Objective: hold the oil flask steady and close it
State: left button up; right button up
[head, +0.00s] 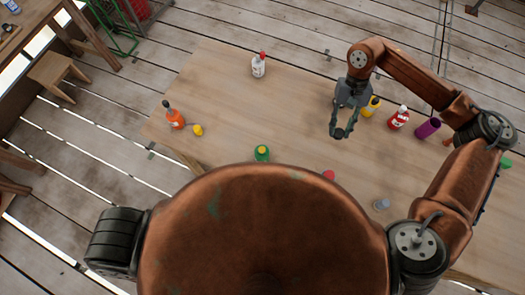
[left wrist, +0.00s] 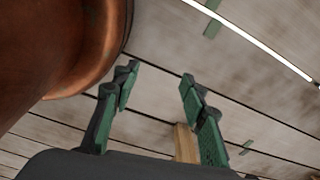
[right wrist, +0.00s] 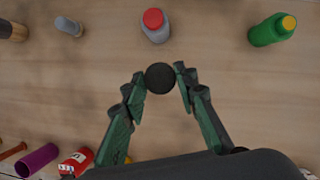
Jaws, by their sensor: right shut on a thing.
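My right gripper (head: 343,133) is above the middle of the table (head: 300,110), its fingertips closed on a dark round cap-like piece (right wrist: 160,77), best seen in the right wrist view. I cannot tell for certain which bottle is the oil flask. A green bottle with a yellow top (head: 262,153) stands near my body; it also shows in the right wrist view (right wrist: 268,32). A grey bottle with a red top (right wrist: 156,27) stands beside it, mostly hidden in the head view. My left gripper (left wrist: 158,90) is open and empty over the plank floor, outside the head view.
An orange bottle (head: 174,118) and a small yellow piece (head: 197,130) are at the left. A white bottle with red top (head: 259,65) is at the back. Yellow (head: 371,106), red (head: 398,118) and purple (head: 428,128) items stand right of my gripper. The table's centre is clear.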

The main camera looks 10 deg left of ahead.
aim_at(261, 152)
jog(key=u, duration=2.8)
jog(key=k, duration=0.95)
jog(key=z, duration=1.5)
